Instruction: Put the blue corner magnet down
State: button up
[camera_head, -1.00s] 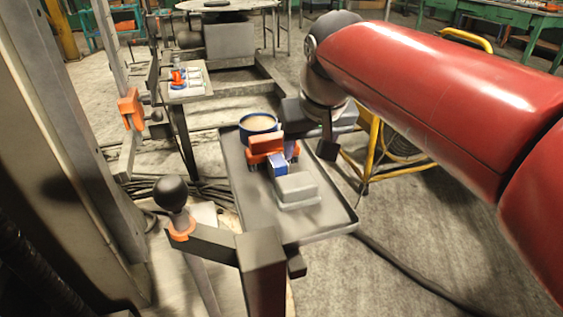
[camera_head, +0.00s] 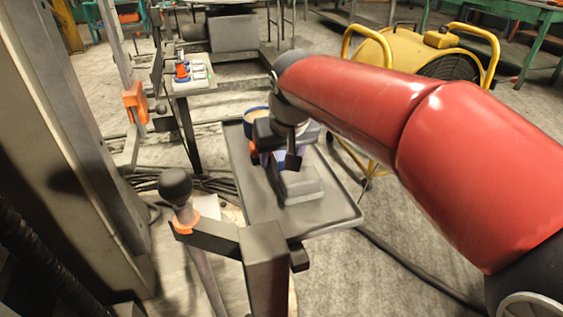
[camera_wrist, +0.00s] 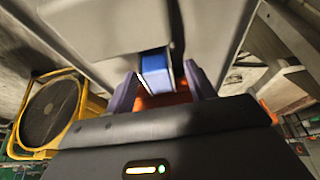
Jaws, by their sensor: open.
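The blue corner magnet (camera_wrist: 157,72) shows in the wrist view between the two fingers of my gripper (camera_wrist: 160,80). The fingers are open, one on each side of it, and I cannot tell whether either touches it. An orange piece (camera_wrist: 160,101) lies close below the magnet in that view. In the head view my gripper (camera_head: 277,160) is low over the dark tray (camera_head: 338,219), and the wrist hides most of the magnet. A grey block (camera_head: 300,187) sits in the tray just in front of the gripper.
A blue-rimmed round tin (camera_head: 255,114) stands at the tray's far end, partly hidden by the wrist. A ball-topped lever (camera_head: 176,187) stands left of the tray. A yellow fan (camera_head: 425,58) is behind my arm, also in the wrist view (camera_wrist: 50,110). The tray's front is clear.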

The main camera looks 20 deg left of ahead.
grip_shut()
jog(key=shift+r, duration=0.2)
